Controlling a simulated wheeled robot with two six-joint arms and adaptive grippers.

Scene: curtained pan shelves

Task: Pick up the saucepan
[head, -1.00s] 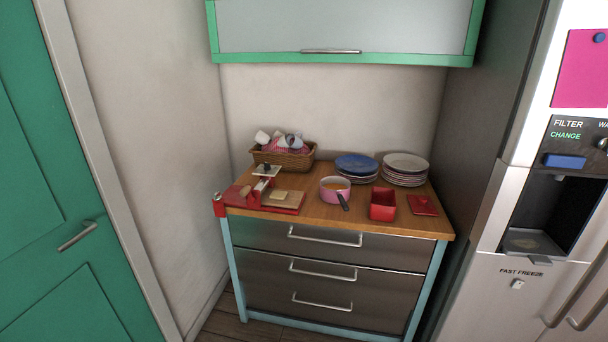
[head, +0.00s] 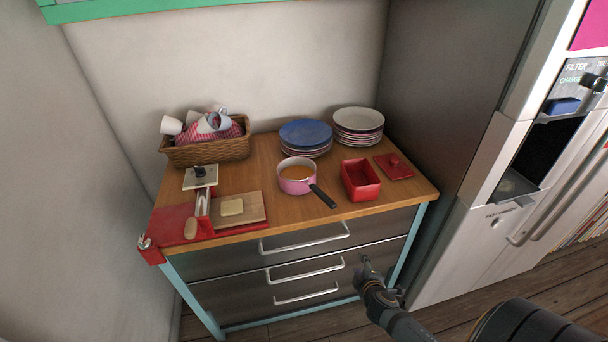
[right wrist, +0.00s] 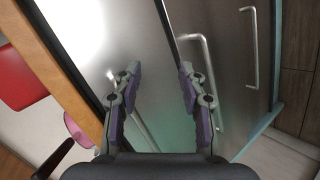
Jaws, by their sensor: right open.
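The pink saucepan (head: 296,178) with orange contents stands upright on the wooden counter top, its black handle (head: 323,196) pointing toward the front right edge. Its pink side (right wrist: 78,130) and dark handle (right wrist: 55,158) show at the lower left of the right wrist view. My right gripper (head: 366,262) is in front of the drawers, below the counter top and apart from the saucepan. In the right wrist view its two fingers (right wrist: 158,75) are spread with nothing between them. My left gripper is not in view.
A red box (head: 361,180) and red lid (head: 394,166) are right of the saucepan. Stacked plates (head: 306,134) stand behind. A wicker basket (head: 208,149) and red mat with board (head: 175,222) are left. Drawer handles (head: 304,238) stick out; the fridge (head: 470,190) is at right.

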